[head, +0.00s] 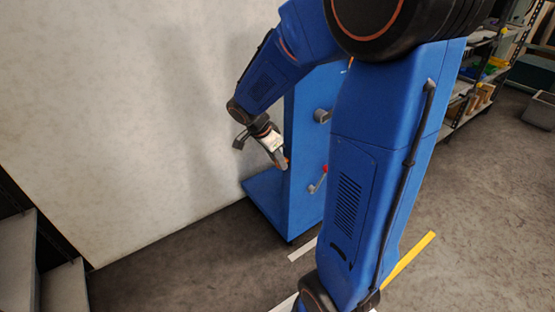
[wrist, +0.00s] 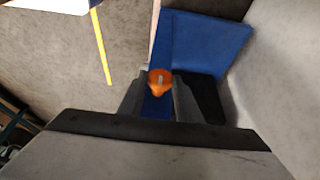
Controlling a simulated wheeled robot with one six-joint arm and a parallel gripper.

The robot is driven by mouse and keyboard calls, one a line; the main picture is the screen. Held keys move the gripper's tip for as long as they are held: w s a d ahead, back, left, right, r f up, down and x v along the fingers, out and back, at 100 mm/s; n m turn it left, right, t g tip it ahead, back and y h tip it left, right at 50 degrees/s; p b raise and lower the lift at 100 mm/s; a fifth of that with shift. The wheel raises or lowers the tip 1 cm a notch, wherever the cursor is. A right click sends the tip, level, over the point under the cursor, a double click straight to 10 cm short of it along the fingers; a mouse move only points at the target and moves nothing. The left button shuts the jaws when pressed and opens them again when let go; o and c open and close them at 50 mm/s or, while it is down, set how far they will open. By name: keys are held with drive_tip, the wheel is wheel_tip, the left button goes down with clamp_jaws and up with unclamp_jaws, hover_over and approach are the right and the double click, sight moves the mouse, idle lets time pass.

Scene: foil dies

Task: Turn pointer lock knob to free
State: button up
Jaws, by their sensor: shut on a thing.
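An orange pointer lock knob (wrist: 160,82) with a pale mark on its face shows between the fingertips in the wrist view. My gripper (wrist: 158,92) is shut on it, one grey finger on each side. In the head view my gripper (head: 281,162) is at the left edge of a blue cabinet (head: 300,150), and a bit of orange shows at its tip. The fingers hide the sides of the knob. The exact direction of its pointer is hard to tell.
The cabinet has a grey handle (head: 322,116) and a red-tipped lever (head: 319,182) on its right face. A pale wall (head: 120,120) is at the left. A shelf rack (head: 480,95) stands at the back right. Yellow tape (head: 410,258) marks the open floor.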

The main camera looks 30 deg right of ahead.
drive_tip(key=shift+w, duration=0.1)
drive_tip(key=g, duration=0.3)
drive_tip(key=shift+w+f+n+g, duration=0.15)
drive_tip(key=shift+w+n+g, duration=0.25)
drive_tip(key=shift+w+f+n+g+h, duration=0.25)
drive_tip(key=shift+n+g+h, duration=0.2)
drive_tip(key=shift+g, duration=1.4)
drive_tip(key=shift+w+f+n+g+h, duration=0.2)
drive_tip(key=shift+f+n+g+h, duration=0.25)
drive_tip(key=shift+g, duration=1.35)
drive_tip(key=shift+w+f+n+g+h, duration=0.25)
drive_tip(key=shift+n+g, duration=0.35)
drive_tip(key=shift+g, duration=1.25)
drive_tip(key=shift+r, duration=0.1)
drive_tip(key=o, duration=1)
